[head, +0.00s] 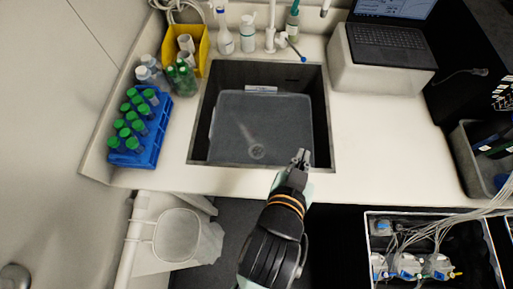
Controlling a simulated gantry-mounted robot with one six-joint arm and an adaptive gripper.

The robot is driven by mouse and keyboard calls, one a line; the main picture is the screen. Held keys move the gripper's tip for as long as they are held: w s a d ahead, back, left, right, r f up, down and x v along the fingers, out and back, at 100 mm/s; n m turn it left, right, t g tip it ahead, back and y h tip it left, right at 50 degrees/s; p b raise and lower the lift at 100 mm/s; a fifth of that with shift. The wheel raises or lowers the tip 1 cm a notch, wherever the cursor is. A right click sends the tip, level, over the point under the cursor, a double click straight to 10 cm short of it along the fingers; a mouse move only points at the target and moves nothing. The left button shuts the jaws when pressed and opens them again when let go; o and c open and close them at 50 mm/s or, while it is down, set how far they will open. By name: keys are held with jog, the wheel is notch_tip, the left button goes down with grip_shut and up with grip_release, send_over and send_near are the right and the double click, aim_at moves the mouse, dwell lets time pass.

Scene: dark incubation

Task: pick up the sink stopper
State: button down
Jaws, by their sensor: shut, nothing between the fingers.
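The dark grey sink (319,110) is set in the white counter. On its floor, near the front edge, is a small round grey piece (257,152) with a pale streak behind it. It may be the sink stopper or the drain; I cannot tell which. No other stopper is clear to see. My gripper (301,156) is shut and empty. It appears over the front right part of the sink, to the right of the round piece and apart from it. Its height above the sink is hard to judge.
A blue rack (152,158) of green-capped tubes and a yellow bin (203,48) stand left of the sink. Bottles and a tap (270,38) line its back. A laptop (388,40) sits at right. The counter right of the sink is clear.

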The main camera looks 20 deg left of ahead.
dwell(0.4)
jog(key=c, duration=1.1)
grip_release()
jog(key=shift+w, duration=0.1)
